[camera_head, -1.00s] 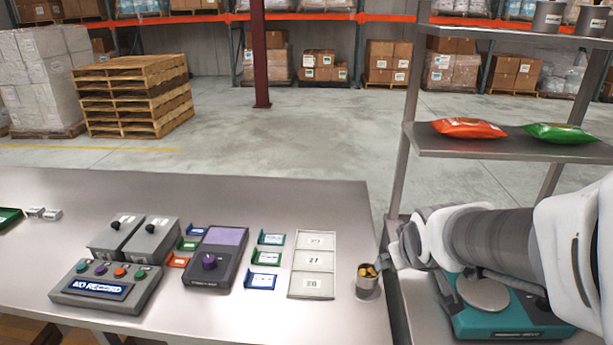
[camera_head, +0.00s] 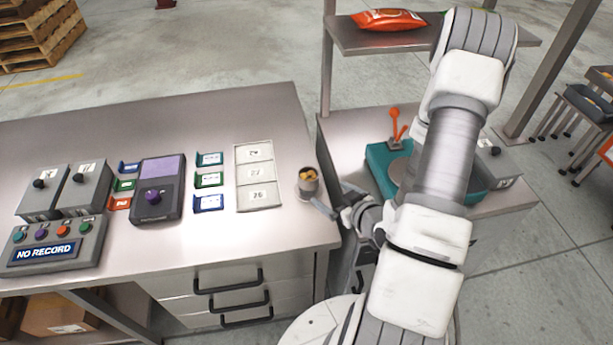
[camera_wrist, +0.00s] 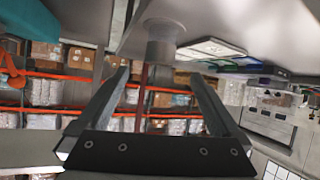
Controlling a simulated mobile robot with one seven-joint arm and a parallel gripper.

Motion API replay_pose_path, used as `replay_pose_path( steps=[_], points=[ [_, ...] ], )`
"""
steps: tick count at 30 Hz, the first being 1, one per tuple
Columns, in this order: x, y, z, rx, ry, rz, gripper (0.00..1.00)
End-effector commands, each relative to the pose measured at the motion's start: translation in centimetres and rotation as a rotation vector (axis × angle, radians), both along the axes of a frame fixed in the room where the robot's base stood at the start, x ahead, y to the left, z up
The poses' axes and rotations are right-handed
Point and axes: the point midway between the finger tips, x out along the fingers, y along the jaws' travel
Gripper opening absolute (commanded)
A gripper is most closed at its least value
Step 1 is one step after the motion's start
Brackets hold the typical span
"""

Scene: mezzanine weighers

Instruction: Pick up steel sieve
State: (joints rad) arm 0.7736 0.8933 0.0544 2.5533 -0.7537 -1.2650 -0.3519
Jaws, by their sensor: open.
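A small steel cup-shaped vessel (camera_head: 307,186), which I take to be the steel sieve, stands upright near the right edge of the steel table. Golden-yellow pieces show in its mouth. My gripper (camera_head: 331,196) is just right of it, at the table's edge, with its fingers pointing toward it. In the wrist view, which is upside down, the grey vessel (camera_wrist: 162,48) is ahead of the fingertips and lined up with the gap between them. My gripper (camera_wrist: 160,76) is open and empty. I cannot see any mesh on the vessel.
A tray with numbered cards (camera_head: 256,198) lies just left of the vessel. A purple-topped device (camera_head: 157,188) and a NO RECORD panel (camera_head: 48,250) stand farther left. A teal scale (camera_head: 380,160) is on the right-hand bench, partly behind my arm. A gap separates the two tables.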

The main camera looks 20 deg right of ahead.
Motion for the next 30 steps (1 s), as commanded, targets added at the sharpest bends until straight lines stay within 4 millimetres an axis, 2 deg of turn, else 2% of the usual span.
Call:
replay_pose_path(
  steps=[3, 8, 30],
  points=[
    [-0.9, 0.4, -0.1, 0.057, -0.047, -0.023, 1.0],
    [-1.1, 0.6, -0.2, 0.084, -0.081, -0.038, 1.0],
    [4.1, 1.2, -2.8, 0.082, -0.088, -0.036, 1.0]
  ],
)
